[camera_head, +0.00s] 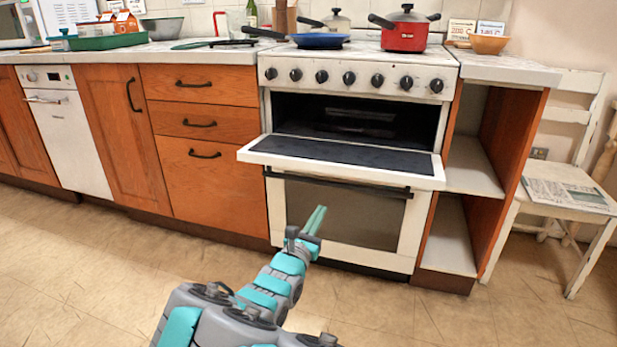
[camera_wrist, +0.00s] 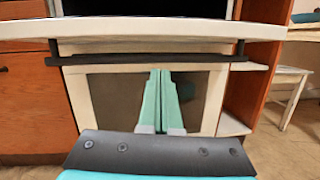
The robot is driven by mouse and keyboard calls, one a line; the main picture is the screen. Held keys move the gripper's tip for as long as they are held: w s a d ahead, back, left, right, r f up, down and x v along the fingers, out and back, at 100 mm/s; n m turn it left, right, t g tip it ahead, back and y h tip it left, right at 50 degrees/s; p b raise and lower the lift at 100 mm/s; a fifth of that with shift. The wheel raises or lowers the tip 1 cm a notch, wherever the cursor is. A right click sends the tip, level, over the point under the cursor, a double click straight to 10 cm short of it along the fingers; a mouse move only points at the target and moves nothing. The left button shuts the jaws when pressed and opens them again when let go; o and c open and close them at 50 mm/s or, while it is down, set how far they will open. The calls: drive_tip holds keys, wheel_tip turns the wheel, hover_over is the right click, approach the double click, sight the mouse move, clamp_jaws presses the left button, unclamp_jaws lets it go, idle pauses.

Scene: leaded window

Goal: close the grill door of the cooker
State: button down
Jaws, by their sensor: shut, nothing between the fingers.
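The white cooker (camera_head: 441,118) stands between drawers and an open shelf. Its upper grill door (camera_head: 340,157) is hinged down and lies open, about level, with its dark inner panel facing up and the dark grill cavity (camera_head: 358,117) exposed. In the wrist view the grill door's white front edge (camera_wrist: 180,30) crosses the top. The lower oven door (camera_head: 350,210) is shut, with a dark bar handle (camera_head: 347,184). My gripper (camera_head: 317,210) is shut and empty, in front of the lower oven door and below the grill door's edge. In the wrist view its teal fingers (camera_wrist: 160,75) are together.
A blue pan (camera_head: 320,41) and red pot (camera_head: 405,36) stand on the hob above. Wooden drawers (camera_head: 205,125) flank the cooker on the left, an open shelf unit (camera_head: 473,168) and white chair (camera_head: 570,190) on the right. The floor in front is clear.

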drive_tip(key=a+f+n+y, duration=0.2)
drive_tip(key=a, duration=0.2)
approach(313, 182)
drive_tip(key=w+d, duration=0.3)
drive_tip(key=w, duration=0.1)
drive_tip(key=shift+t, duration=0.3)
drive_tip(key=shift+w+r, duration=0.2)
drive_tip(key=shift+r, duration=0.8)
drive_tip(key=shift+w+r, duration=0.2)
drive_tip(key=shift+r, duration=0.75)
drive_tip(key=shift+r, duration=0.1)
